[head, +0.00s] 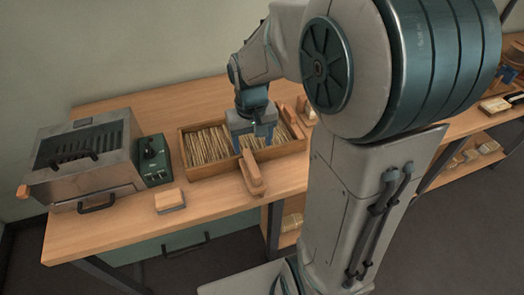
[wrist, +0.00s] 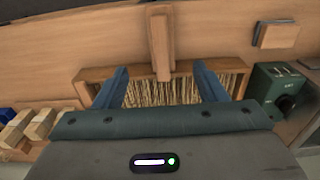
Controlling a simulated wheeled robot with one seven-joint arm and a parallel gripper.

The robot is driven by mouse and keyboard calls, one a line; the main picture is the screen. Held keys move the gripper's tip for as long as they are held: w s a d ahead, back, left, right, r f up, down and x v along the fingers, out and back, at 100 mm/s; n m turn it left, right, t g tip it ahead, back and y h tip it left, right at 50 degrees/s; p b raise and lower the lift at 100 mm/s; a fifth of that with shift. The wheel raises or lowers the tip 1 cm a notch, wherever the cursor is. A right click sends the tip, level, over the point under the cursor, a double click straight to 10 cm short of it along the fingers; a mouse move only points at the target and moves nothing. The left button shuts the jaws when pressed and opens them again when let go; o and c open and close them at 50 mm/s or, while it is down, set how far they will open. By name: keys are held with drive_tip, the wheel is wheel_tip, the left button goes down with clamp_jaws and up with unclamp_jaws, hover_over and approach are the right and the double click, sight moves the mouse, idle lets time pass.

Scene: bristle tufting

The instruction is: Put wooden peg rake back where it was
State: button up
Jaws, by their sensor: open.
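The wooden piece that looks like the peg rake (head: 251,175) lies at the front edge of the wooden tray (head: 222,173), one end at the tray's front wall and the other toward the table's front edge. In the wrist view the rake (wrist: 160,42) runs down the middle to the tray (wrist: 90,75). My gripper (head: 253,138) is above the tray, just behind the rake. I cannot make out any pegs on the rake.
Pale bristle bundles (head: 207,143) fill the tray. A metal machine (head: 85,155) and a green control box (head: 153,160) stand to its left. A small wooden block (head: 170,200) lies in front. Bare tabletop (head: 115,225) shows at the front left.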

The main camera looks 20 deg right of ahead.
drive_tip(key=s+r+t, duration=0.1)
drive_tip(key=s+r, duration=0.1)
drive_tip(key=s, duration=0.4)
drive_tip(key=s+r+t, duration=0.1)
drive_tip(key=s+r, duration=0.2)
drive_tip(key=s, duration=0.3)
drive_tip(key=shift+s+r+t, duration=0.3)
drive_tip(key=shift+r, duration=0.05)
